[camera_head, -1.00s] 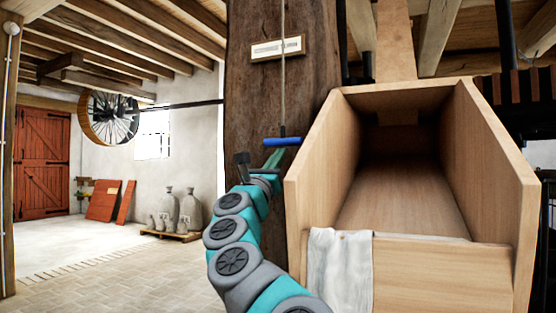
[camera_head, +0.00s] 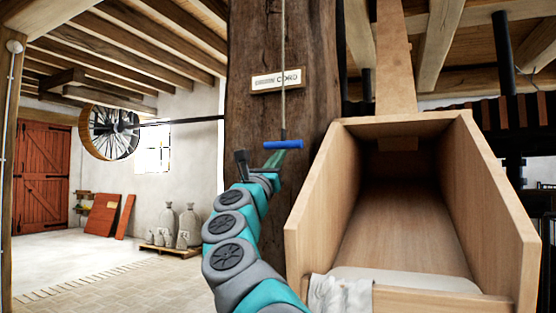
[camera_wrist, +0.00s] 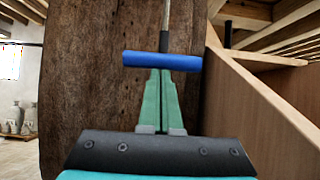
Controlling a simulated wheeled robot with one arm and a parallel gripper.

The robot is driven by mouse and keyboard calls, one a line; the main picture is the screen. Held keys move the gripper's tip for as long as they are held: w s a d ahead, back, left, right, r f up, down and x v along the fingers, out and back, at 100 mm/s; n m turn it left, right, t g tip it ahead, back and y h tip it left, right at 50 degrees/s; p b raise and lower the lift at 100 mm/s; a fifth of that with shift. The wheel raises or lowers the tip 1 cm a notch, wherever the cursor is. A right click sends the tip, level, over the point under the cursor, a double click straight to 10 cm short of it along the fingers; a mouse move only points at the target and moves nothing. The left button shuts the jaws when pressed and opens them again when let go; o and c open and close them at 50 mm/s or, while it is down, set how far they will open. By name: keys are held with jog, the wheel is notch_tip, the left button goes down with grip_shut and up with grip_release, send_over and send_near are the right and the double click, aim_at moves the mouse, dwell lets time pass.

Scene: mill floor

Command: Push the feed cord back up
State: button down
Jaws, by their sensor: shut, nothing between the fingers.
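The feed cord (camera_head: 282,108) hangs down the front of a dark wooden post, past a small sign. A blue bar handle (camera_head: 284,144) sits across its lower end; it also shows in the wrist view (camera_wrist: 162,61). My gripper (camera_head: 275,158) is just below the handle, its green fingers closed together and pointing up. In the wrist view the fingertips (camera_wrist: 160,73) reach the underside of the blue handle, at its middle. They look touching or nearly so. Nothing is held between the fingers.
A wooden chute or bin (camera_head: 390,300) stands close on the right, with a pale cloth (camera_head: 340,295) over its front edge. The post (camera_head: 250,90) is right behind the cord. Sacks (camera_head: 180,222) stand on a pallet at the left, with open floor before them.

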jog(key=shift+s+r, duration=0.1)
jog(key=shift+r, duration=0.2)
